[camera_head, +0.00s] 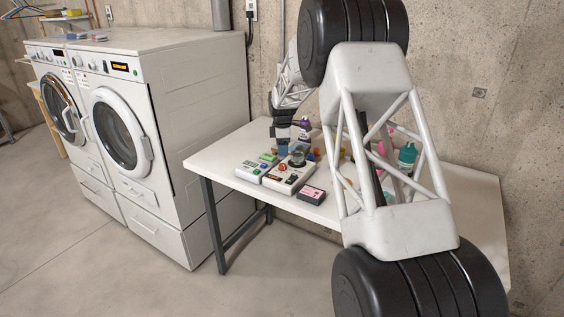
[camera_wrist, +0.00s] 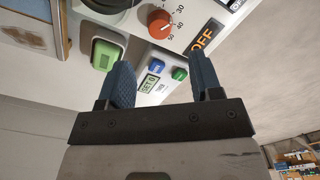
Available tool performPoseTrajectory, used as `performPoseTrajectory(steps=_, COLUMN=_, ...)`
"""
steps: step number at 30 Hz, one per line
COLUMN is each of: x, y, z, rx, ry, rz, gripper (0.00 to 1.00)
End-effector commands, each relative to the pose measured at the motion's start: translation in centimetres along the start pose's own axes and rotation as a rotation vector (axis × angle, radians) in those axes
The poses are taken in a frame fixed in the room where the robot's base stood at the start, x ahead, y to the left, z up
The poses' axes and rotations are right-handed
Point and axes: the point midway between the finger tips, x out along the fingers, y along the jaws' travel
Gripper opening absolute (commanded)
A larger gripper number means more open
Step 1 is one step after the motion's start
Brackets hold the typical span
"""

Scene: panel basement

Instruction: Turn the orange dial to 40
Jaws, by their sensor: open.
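The orange dial (camera_wrist: 160,23) sits on a pale device panel at the top of the wrist view, with 30, 40 and 50 printed around its right side. I cannot tell for certain which mark its pointer meets. In the head view the orange dial (camera_head: 283,168) is small, on a white control box (camera_head: 292,179) on the table. My gripper (camera_wrist: 162,72) is open and empty, its two blue fingers apart from the dial, which lies beyond the fingertips. In the head view my gripper (camera_head: 283,143) hangs above the back of the boxes.
A small dark box (camera_head: 311,194) and bottles, including a teal one (camera_head: 407,154), share the white table (camera_head: 227,162).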

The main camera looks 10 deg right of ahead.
Motion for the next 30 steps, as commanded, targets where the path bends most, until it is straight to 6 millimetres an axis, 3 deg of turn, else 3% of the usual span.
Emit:
performPoseTrajectory(steps=9, x=0.0, y=-0.1, z=-0.1, rx=-0.194, ry=0.000, rz=0.000, gripper=0.59)
performPoseTrajectory(steps=23, x=0.3, y=0.0, z=-0.1, rx=-0.199, ry=0.000, rz=0.000, gripper=0.59)
performPoseTrajectory(steps=30, x=2.2, y=-0.1, z=-0.1, rx=-0.199, ry=0.000, rz=-0.002, gripper=0.59)
